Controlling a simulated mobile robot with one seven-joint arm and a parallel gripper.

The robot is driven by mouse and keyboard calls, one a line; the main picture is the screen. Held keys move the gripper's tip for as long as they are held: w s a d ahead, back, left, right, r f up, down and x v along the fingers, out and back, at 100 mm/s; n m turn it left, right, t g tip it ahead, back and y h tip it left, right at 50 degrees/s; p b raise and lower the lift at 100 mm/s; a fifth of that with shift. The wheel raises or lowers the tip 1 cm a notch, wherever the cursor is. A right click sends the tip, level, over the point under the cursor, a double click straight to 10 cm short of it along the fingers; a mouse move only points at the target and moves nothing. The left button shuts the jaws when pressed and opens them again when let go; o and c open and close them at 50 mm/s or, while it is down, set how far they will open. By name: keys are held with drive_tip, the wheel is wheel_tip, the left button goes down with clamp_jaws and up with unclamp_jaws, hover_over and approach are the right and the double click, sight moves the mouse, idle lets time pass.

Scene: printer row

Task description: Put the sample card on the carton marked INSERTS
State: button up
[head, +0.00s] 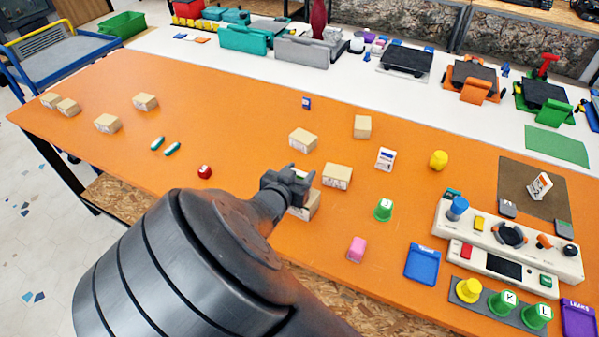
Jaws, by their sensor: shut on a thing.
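My gripper (301,181) is at the middle of the orange table, shut on a thin pale piece, which I take to be the sample card (303,173). Only a sliver of it shows between the fingers; the rest is hidden. The gripper is above or just behind a tan carton (306,208), partly covered by my arm. Other tan cartons stand close by: one just right (337,176), one behind (302,139), one farther back (362,127). Their markings are too small to read, so I cannot tell which says INSERTS.
A white-and-blue packet (385,159), a green cup (383,209) and a pink block (357,249) lie to the right. A control panel (463,235) stands at far right. Several cartons (145,102) are at left.

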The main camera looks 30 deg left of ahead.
drive_tip(key=shift+f, duration=0.1)
drive_tip(key=shift+f, duration=0.15)
drive_tip(key=o, duration=1)
drive_tip(key=shift+c, duration=0.2)
drive_tip(key=shift+s+r, duration=0.3)
drive_tip(key=shift+s, duration=0.05)
drive_tip(key=v, duration=0.6)
drive_tip(key=shift+s, duration=0.4)
drive_tip(key=shift+w+r, duration=0.1)
drive_tip(key=shift+w, duration=0.05)
